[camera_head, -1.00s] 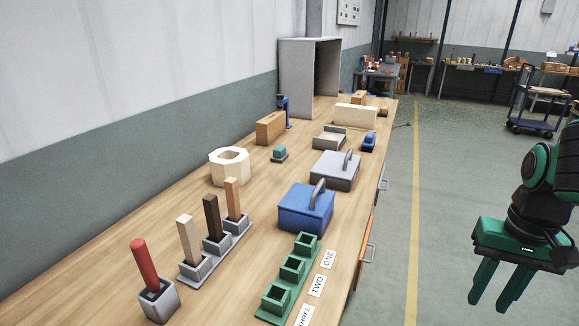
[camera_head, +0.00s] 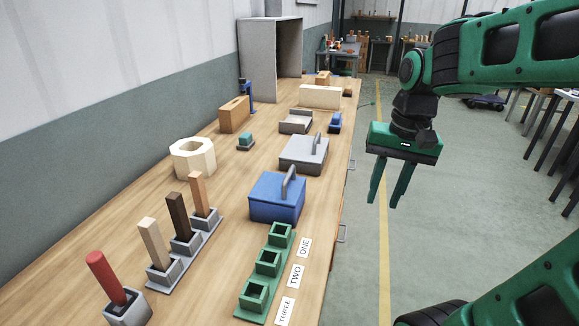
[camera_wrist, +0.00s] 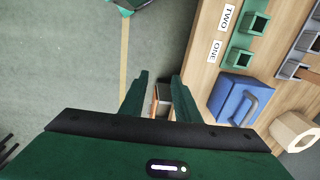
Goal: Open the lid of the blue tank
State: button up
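The blue tank (camera_head: 277,204) stands on the wooden workbench near its front edge. Its blue lid (camera_head: 275,185) is closed on top and carries a grey arched handle (camera_head: 290,184). The tank also shows at the right in the wrist view (camera_wrist: 230,97), with its handle (camera_wrist: 251,107). My gripper (camera_head: 384,201) hangs fingers down beyond the bench's right edge, over the floor, apart from the tank. Its two fingers are spread with nothing between them; in the wrist view the gripper (camera_wrist: 153,85) is over the floor and the bench's side.
A grey lidded tank (camera_head: 303,155) stands just behind the blue one. A green block with square sockets (camera_head: 267,262) and number labels (camera_head: 297,276) lie in front. A cream octagonal ring (camera_head: 193,158) and upright sticks in grey holders (camera_head: 183,243) stand to the left.

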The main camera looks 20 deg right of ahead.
jog(key=w+a+r, duration=0.5)
jog(key=w, duration=0.5)
jog(key=y, duration=0.1)
send_near(290, 173)
jog(key=f, duration=0.2)
jog(key=a+f, duration=0.1)
jog(key=f, duration=0.4)
jog(key=shift+w+a+f, duration=0.15)
jog(key=shift+w+f, duration=0.05)
jog(key=shift+f, duration=0.1)
grip_shut()
jog(key=shift+t, duration=0.3)
